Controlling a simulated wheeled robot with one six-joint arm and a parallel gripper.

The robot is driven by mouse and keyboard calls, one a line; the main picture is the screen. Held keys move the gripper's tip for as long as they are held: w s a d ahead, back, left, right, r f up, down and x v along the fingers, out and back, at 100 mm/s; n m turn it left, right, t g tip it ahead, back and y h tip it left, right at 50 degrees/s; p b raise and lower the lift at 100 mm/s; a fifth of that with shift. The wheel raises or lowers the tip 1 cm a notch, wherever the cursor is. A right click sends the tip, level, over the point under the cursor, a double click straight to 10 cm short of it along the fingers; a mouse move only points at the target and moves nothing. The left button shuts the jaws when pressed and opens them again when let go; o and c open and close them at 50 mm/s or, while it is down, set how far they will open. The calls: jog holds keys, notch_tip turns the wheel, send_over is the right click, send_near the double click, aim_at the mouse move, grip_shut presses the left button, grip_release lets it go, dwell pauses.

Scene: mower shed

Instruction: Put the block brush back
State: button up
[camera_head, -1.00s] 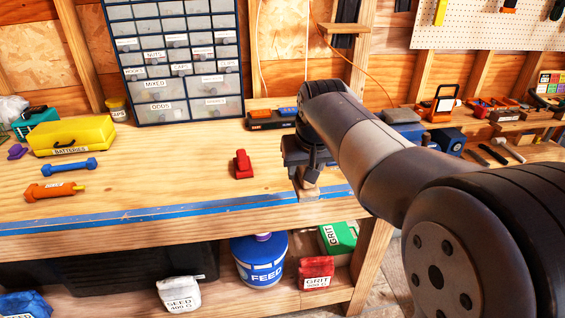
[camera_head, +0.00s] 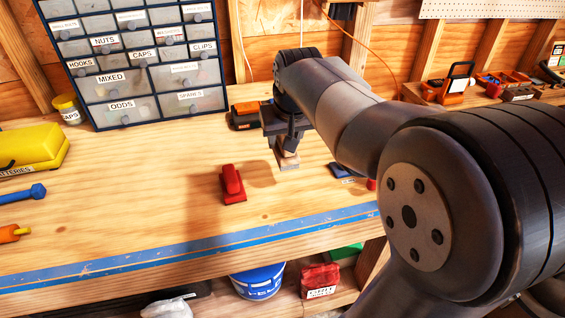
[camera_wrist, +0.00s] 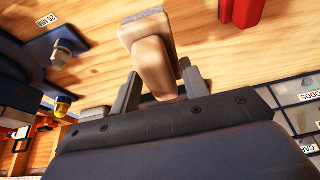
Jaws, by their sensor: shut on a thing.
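My gripper (camera_head: 287,142) hangs over the workbench top. In the wrist view its two fingers (camera_wrist: 154,90) are closed on the pale wooden block brush (camera_wrist: 150,52), with a grey strip along the brush's far end. In the head view the block brush (camera_head: 288,160) shows as a small wooden piece below the jaws, behind and to the right of a red tool (camera_head: 232,186). I cannot tell how far the brush is above the bench, or whether it touches it.
The drawer cabinet (camera_head: 125,68) stands at the back left. An orange-and-black item (camera_head: 246,115) lies close behind my gripper. A blue labelled item (camera_head: 341,171) is to its right. A yellow box (camera_head: 30,147) is at the far left. The bench's front edge has blue tape (camera_head: 180,246); clear wood lies left of the red tool.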

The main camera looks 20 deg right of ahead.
jog(key=shift+f, duration=3.55)
jog(key=shift+f, duration=0.2)
jog(key=o, duration=1)
jog(key=shift+c, duration=0.2)
jog(key=shift+r, duration=0.1)
jog(key=shift+s+r, duration=0.1)
jog(key=shift+r, duration=0.45)
jog(key=v, duration=1.1)
